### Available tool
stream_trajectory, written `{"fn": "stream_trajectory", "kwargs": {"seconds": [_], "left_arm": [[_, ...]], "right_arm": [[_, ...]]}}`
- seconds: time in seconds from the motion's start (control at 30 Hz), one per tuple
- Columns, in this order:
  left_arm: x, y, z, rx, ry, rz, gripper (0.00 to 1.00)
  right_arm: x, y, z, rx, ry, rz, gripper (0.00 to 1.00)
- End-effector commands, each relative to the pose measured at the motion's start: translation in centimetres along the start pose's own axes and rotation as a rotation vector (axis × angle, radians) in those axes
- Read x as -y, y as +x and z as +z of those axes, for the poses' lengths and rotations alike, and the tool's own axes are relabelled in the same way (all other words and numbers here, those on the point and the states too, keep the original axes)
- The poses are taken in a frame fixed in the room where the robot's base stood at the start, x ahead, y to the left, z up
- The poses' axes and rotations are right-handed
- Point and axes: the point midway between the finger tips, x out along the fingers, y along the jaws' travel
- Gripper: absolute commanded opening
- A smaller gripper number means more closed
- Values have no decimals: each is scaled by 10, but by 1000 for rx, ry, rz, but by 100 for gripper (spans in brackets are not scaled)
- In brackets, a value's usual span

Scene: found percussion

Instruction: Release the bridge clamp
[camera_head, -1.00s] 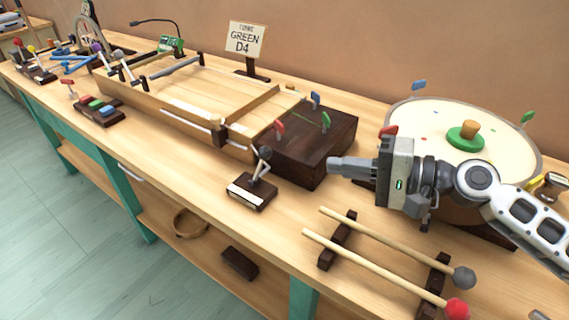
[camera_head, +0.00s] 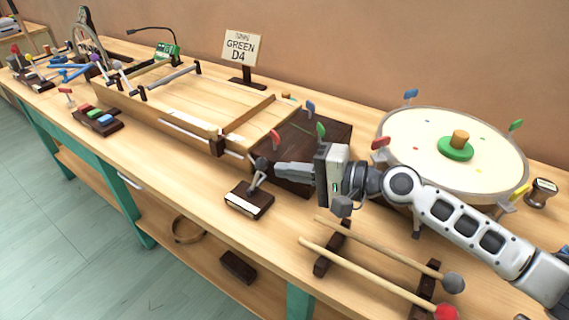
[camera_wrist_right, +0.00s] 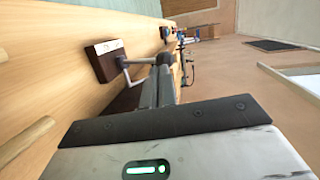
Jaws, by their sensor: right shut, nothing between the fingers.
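A small lever with a dark round knob (camera_head: 261,164) rises from a dark base with a white label (camera_head: 248,200); this appears to be the bridge clamp. The base also shows in the wrist view (camera_wrist_right: 102,62), with its pale lever rod bent toward the fingers. My right gripper (camera_head: 280,169) is shut and empty, its fingertips just right of the knob. In the wrist view the closed fingers (camera_wrist_right: 158,88) lie close to the lever's end; I cannot tell whether they touch. My left gripper is not in view.
A wooden string box (camera_head: 180,110) lies behind the lever. A dark block with coloured pegs (camera_head: 318,145) sits behind the gripper. A round drum (camera_head: 400,150) stands right. Two mallets (camera_head: 365,275) rest on dark stands in front.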

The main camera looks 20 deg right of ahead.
Motion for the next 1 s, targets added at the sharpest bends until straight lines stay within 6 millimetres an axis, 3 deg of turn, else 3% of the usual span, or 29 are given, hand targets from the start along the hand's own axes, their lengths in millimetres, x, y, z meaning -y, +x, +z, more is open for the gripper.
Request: {"fn": "stream_trajectory", "kwargs": {"seconds": [0.2,1.0], "left_arm": [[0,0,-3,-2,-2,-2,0],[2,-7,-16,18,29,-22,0]], "right_arm": [[0,12,0,1,0,0,0],[8,17,-1,3,13,71,0]]}}
